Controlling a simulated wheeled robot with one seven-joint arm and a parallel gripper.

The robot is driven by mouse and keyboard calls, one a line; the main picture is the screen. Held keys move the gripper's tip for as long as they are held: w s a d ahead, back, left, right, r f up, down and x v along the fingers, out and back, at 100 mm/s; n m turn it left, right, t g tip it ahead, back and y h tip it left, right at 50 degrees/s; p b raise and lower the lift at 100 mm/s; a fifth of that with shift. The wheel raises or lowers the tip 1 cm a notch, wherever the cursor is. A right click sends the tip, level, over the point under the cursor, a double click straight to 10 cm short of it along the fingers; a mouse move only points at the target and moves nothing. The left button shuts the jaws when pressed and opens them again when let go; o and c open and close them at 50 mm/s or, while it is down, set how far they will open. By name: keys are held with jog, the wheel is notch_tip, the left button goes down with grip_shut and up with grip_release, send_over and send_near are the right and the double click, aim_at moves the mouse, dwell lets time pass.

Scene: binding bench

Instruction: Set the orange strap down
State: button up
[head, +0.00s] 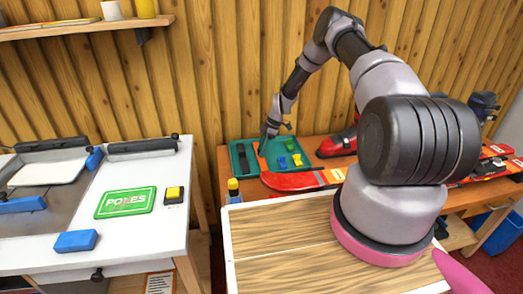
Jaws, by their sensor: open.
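A thin orange strap (263,145) shows at the teal tray (235,157), right below my gripper. It looks upright or tilted, and I cannot tell whether it touches the tray floor. My gripper (268,133) is open, pointing down over the tray's middle, with its tips at or just above the strap. The fingers are small and dark here, so any contact with the strap is unclear.
The tray also holds blue pieces (282,162), a yellow piece (297,159) and a green piece (290,145). A red ski (293,181) lies just in front. A red boot (338,142) stands to the right. A bottle (233,188) stands at the bench's left end.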

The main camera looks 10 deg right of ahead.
jog(key=s+d+r+m+t+h, duration=0.1)
jog(key=s+d+r+m, duration=0.15)
jog(key=r, duration=1.25)
jog(key=s+d+r+m+h, duration=0.1)
jog(key=d+r+m, duration=0.15)
jog(key=r, duration=1.25)
jog(key=s+r+m+t, duration=0.1)
jog(key=s+r+m, duration=0.1)
jog(key=s+r, duration=0.35)
jog(key=s+r+m+t, duration=0.1)
jog(key=s+r+m, duration=0.15)
jog(key=r, duration=0.65)
jog(key=s+r+m+t, duration=0.1)
jog(key=s+r+m, duration=0.3)
jog(key=s, duration=0.5)
jog(key=s+r+m+t, duration=0.1)
jog(key=s+r+m, duration=0.3)
jog(key=s, duration=0.5)
jog(key=s+r+m+t, duration=0.2)
jog(key=s+r+m, duration=0.2)
jog(key=s, duration=0.5)
jog(key=shift+s+d+r+m, duration=0.15)
jog(key=shift+s+d+m, duration=0.2)
jog(key=shift+d, duration=0.05)
